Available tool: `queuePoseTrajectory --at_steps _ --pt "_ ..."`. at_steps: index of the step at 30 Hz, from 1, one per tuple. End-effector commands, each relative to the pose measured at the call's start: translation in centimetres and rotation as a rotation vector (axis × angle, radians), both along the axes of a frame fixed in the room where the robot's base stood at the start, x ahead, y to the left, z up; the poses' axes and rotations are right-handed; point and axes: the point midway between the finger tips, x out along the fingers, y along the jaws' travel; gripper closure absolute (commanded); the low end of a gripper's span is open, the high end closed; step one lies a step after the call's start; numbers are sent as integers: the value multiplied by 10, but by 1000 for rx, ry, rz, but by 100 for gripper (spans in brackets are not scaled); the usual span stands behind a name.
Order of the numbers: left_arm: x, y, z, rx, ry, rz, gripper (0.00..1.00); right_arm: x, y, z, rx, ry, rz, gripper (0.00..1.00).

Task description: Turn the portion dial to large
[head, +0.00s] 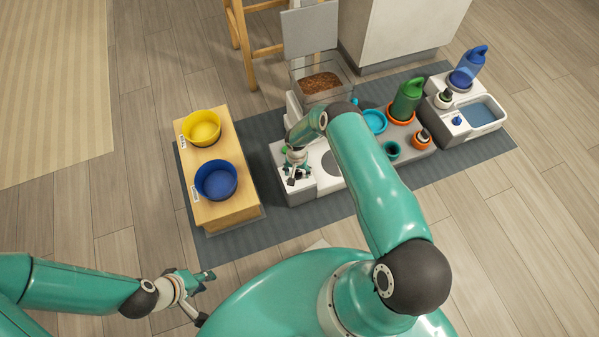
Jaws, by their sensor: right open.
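The white feeder has a clear hopper of brown kibble (320,84) with a grey lid (310,30) standing up behind it. Its white base (305,193) stands on the dark mat. My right gripper (293,180) is open, pointing down over the left end of this base. I cannot make out the portion dial or its setting; my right gripper and arm cover part of the feeder. A small green part (284,150) shows beside the gripper. My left gripper (208,296) is open and empty, low over the floor at the front left.
A wooden stand (230,211) on the left holds a yellow bowl (202,127) and a blue bowl (216,180). To the right are a green bottle (407,99), a blue bottle (468,66) and a water basin (483,112). A wooden stool (248,70) stands behind.

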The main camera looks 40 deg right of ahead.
Motion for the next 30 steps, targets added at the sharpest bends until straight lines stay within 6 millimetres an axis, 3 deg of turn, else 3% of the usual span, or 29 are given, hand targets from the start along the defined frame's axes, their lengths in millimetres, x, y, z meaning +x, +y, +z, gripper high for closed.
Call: queuePoseTrajectory --at_steps 11,21,22,30 --pt "0 0 -2 0 0 0 69 0 -1 -5 0 0 -2 35" --pt "0 0 -2 0 0 0 69 -1 -1 -5 -1 1 -2 92" --pt "0 1 -2 0 -1 4 69 -1 -16 -5 -2 1 -10 93" --pt "0 0 -5 0 0 0 69 -2 -5 -6 -4 6 23 93"
